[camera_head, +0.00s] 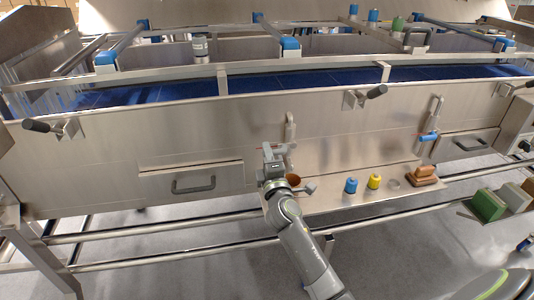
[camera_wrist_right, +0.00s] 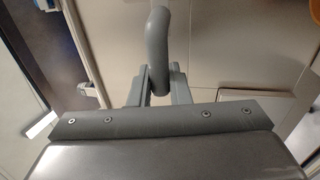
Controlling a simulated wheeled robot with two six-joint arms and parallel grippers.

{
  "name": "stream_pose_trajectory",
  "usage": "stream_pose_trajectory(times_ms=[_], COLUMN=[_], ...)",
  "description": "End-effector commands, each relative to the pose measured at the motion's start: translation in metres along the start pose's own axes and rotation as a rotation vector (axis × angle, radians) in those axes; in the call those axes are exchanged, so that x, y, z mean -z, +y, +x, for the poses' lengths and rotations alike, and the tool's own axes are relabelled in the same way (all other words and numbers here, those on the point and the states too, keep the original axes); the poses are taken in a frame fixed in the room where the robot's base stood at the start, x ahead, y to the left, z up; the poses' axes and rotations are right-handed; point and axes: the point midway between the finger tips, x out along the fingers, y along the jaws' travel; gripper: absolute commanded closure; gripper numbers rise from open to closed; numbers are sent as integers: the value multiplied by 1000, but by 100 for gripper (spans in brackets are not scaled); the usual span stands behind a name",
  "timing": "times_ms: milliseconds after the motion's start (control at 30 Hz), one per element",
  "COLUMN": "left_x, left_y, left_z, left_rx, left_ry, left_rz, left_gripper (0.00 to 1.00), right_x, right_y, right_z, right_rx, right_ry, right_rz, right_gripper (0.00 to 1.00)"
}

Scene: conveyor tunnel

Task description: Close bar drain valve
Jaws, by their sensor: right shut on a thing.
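In the right wrist view, the gripper's two fingers (camera_wrist_right: 158,88) are shut on a grey rounded bar (camera_wrist_right: 157,40), which looks like the drain valve's handle. The bar runs up from between the fingers and bends at its top. In the head view the gripper hides most of the valve, so its exact angle is unclear. My left gripper is not in view.
A second pipe (camera_head: 436,106) with a blue handle (camera_head: 428,137) is at the right. A drawer handle (camera_head: 194,185) is at the left.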

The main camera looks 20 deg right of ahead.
Motion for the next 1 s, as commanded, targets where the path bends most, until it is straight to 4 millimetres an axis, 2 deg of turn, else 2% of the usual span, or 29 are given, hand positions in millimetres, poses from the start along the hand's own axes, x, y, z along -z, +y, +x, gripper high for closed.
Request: stream_pose_trajectory(times_ms=[300,333,467,767,867,1000], left_x=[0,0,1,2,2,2], left_y=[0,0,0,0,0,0], left_z=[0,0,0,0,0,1], left_rx=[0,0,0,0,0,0], left_ry=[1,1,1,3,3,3], left_rz=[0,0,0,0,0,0], left_gripper=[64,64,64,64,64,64], right_x=[-1,-1,0,0,0,-1], right_y=[3,3,2,0,-1,-1], right_z=[1,1,1,-1,-8,-31], right_rx=[-5,-5,-4,-1,0,2], right_ry=[0,0,0,0,0,-2], right_rz=[-8,-7,-5,-2,-1,0], right_gripper=[100,79,64,64,64,64])
